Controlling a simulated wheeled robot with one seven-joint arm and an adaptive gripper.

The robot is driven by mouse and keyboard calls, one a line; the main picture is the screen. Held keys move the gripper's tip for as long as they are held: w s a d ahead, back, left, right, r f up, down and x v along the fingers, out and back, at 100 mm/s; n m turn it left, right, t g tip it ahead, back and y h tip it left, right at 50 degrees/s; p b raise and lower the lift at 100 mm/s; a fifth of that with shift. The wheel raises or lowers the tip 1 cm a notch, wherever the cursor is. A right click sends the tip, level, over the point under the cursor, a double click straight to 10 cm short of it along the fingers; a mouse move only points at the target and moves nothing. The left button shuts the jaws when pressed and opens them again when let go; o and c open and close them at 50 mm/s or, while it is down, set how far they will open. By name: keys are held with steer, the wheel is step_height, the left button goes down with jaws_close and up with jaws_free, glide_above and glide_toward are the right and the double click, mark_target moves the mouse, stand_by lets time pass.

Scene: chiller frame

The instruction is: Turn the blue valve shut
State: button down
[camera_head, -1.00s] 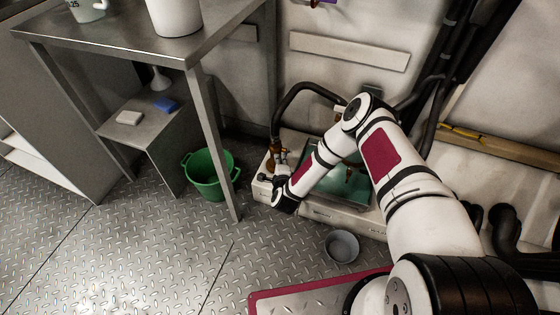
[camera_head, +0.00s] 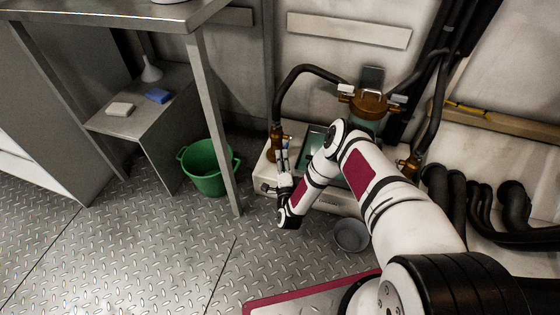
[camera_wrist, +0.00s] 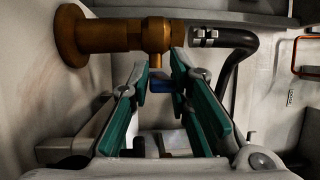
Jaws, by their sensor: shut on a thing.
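The blue valve handle (camera_wrist: 161,81) is a small blue piece below a brass valve body (camera_wrist: 120,36) in the wrist view. My gripper (camera_wrist: 163,74) has teal-padded fingers on both sides of the blue handle and is shut on it. The fingertips reach up close under the brass body, and part of the handle is hidden between the pads. In the head view my gripper (camera_head: 283,165) points up at the left brass fitting (camera_head: 277,140), where a black hose ends. The blue handle is too small to make out there.
A black hose (camera_head: 292,78) arches from the left fitting towards a brass-topped housing (camera_head: 370,102). A grey bowl (camera_head: 350,236) stands on the floor by my arm. A green bucket (camera_head: 207,168) and a metal table leg (camera_head: 218,120) are to the left. Open floor lies in front.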

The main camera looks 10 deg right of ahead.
steer(key=shift+s+d+f, duration=0.1)
steer(key=shift+f, duration=0.35)
steer(key=c, duration=1.5)
jaws_free()
steer(key=shift+r, duration=0.1)
steer(key=s, duration=0.4)
steer(key=s+a, duration=0.1)
steer(key=s, duration=0.3)
steer(key=s+f, duration=0.1)
steer(key=s, duration=0.2)
steer(key=shift+s+a, duration=0.3)
steer(key=shift+s, duration=0.1)
